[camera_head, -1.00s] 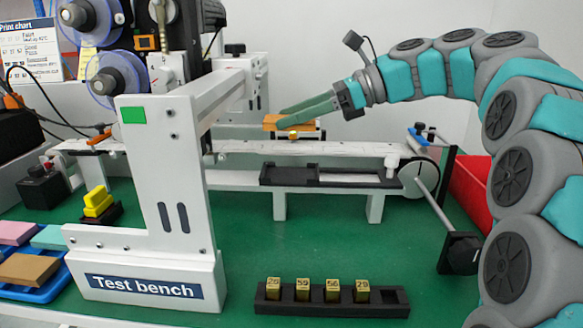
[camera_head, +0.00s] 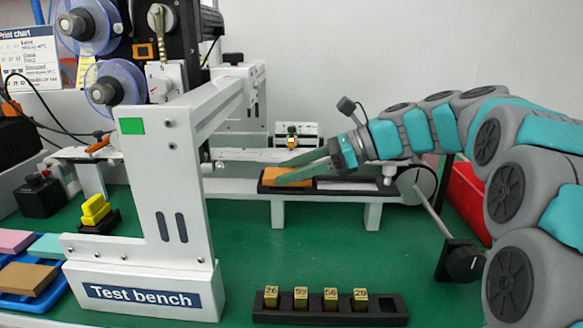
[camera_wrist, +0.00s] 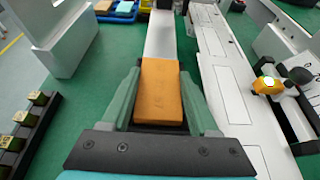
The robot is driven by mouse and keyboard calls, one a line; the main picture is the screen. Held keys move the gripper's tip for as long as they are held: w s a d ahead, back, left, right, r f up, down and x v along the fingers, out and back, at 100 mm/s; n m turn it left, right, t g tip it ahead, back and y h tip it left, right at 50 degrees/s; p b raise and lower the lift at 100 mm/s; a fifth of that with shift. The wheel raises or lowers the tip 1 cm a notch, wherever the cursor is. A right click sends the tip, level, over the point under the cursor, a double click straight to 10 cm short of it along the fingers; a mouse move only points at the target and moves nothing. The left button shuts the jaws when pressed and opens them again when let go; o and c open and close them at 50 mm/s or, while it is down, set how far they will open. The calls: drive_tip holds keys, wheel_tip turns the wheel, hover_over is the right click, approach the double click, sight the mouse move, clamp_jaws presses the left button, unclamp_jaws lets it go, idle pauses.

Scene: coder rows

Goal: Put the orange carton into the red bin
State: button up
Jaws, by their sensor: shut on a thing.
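The orange carton (camera_head: 284,177) is between the fingers of my gripper (camera_head: 280,172), which is shut on it. In the head view it is at the left part of the black tray (camera_head: 345,190) on the bench's front ledge; I cannot tell whether it touches the tray. In the wrist view the carton (camera_wrist: 160,92) lies flat between the green fingers (camera_wrist: 161,70). The red bin (camera_head: 465,203) stands at the right, partly hidden behind my arm and a black-knobbed rod; its inside is not visible.
The white test bench frame (camera_head: 165,200) rises left of my gripper. A black rack (camera_head: 330,308) with several numbered brass blocks lies in front. A blue tray (camera_head: 25,285) with cartons is at left. A small yellow-orange device (camera_head: 291,141) stands behind the rail. Green floor between is clear.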

drive_tip(key=shift+f, duration=0.1)
drive_tip(key=o, duration=1.3)
drive_tip(key=shift+f+b, duration=0.25)
drive_tip(key=shift+b, duration=0.3)
